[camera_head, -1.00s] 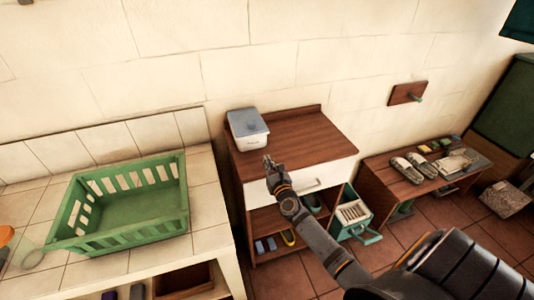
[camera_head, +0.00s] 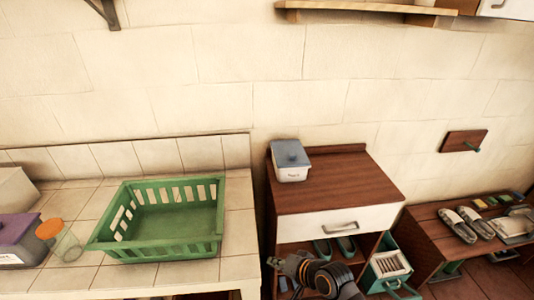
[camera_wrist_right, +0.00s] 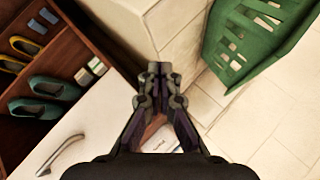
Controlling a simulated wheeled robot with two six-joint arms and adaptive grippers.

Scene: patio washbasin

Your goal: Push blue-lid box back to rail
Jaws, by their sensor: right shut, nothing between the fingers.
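The white box with a blue-grey lid (camera_head: 290,158) stands upright at the back left corner of the wooden cabinet top (camera_head: 335,185). The raised back rail (camera_head: 342,148) runs behind it; the box's rear side is hidden, so I cannot tell whether they touch. My right gripper (camera_head: 287,268) is low in front of the cabinet, below the top and apart from the box. In the right wrist view my right gripper (camera_wrist_right: 159,72) is shut and empty, with a labelled white surface partly visible between its finger links. My left gripper is not in view.
A green basket (camera_head: 222,247) sits on the tiled counter (camera_head: 240,205) left of the cabinet. A jar with an orange lid (camera_head: 60,240) stands further left. A teal crate (camera_head: 385,266) and a low bench with shoes (camera_head: 440,235) are at right. The cabinet top right of the box is clear.

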